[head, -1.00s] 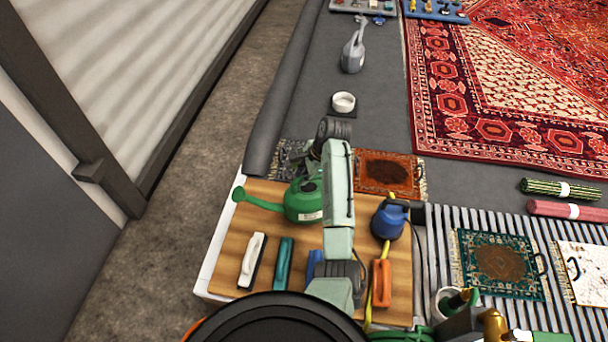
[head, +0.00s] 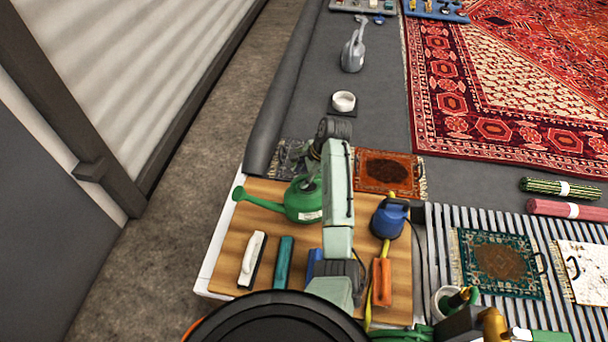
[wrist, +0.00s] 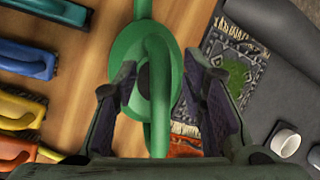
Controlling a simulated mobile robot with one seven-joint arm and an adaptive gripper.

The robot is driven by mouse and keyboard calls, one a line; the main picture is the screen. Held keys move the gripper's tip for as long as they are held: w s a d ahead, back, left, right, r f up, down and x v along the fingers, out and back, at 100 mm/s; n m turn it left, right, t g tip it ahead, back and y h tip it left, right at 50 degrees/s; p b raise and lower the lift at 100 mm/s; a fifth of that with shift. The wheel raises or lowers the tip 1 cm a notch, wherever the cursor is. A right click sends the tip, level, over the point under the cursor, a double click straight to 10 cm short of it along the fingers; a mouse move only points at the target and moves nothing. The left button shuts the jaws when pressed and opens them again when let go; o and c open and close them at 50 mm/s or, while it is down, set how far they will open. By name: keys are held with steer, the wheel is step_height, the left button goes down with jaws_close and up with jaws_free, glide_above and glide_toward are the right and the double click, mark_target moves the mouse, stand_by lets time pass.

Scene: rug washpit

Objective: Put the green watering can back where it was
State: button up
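The green watering can (head: 300,203) stands upright on the wooden board (head: 228,262), its spout pointing left in the head view. In the wrist view the watering can (wrist: 153,82) lies between the fingers of my gripper (wrist: 158,78), its handle running down the middle. The fingers are apart, with a gap visible on each side of the handle, so my gripper is open around it. In the head view my gripper (head: 308,168) is just above the can, partly hidden by my arm, which also covers the can's right side.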

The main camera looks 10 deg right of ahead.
steer(key=v, duration=1.2)
steer(key=shift+b, duration=0.3)
steer(key=shift+r, duration=0.1)
